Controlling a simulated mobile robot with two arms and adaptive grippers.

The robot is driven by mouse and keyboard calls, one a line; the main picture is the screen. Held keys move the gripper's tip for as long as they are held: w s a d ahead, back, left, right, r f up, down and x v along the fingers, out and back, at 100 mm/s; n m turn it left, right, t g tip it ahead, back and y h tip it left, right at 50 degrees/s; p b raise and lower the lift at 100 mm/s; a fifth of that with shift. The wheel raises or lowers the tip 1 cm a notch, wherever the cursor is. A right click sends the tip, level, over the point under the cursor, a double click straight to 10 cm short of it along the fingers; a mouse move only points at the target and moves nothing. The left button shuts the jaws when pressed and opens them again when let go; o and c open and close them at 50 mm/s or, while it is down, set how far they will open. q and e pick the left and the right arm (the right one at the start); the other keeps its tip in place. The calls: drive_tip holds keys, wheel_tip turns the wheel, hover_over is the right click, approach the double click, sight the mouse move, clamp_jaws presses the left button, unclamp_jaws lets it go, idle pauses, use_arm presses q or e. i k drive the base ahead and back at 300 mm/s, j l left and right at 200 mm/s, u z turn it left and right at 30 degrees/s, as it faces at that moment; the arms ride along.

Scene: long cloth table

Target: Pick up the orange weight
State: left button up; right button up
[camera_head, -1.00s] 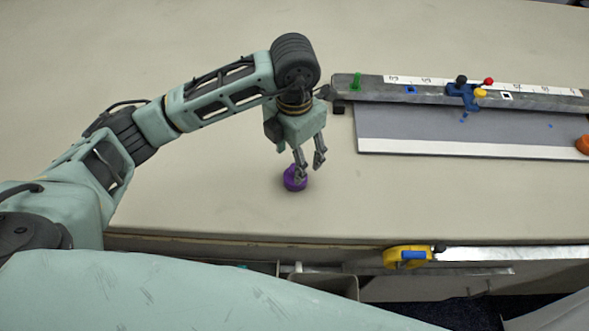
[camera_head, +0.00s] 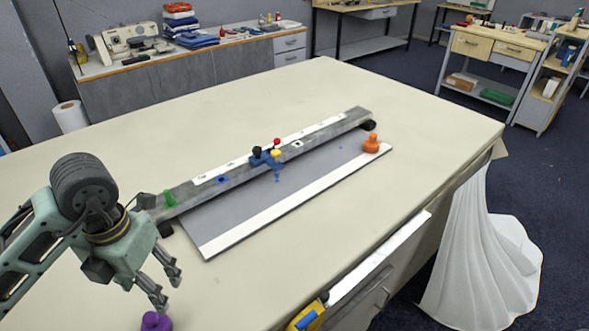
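The orange weight (camera_head: 372,143) stands upright at the far right end of the grey board (camera_head: 222,188) on the table. It is a squat shape with a knob on top. My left gripper (camera_head: 168,288) is at the lower left, pointing down, with its two fingers apart and nothing between them. It is far from the orange weight. A purple weight (camera_head: 155,322) stands just below the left fingertips, cut by the bottom edge of the picture. My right gripper is not in the picture.
A long grey bar (camera_head: 330,132) lies along the board's back edge, with a green peg (camera_head: 169,198) and a blue piece with coloured knobs (camera_head: 272,160). A yellow tool (camera_head: 308,315) is at the table's front edge. White cloth (camera_head: 482,250) hangs at right. The right tabletop is clear.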

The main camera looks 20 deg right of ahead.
sight(371, 146)
drive_tip(key=z, duration=1.15)
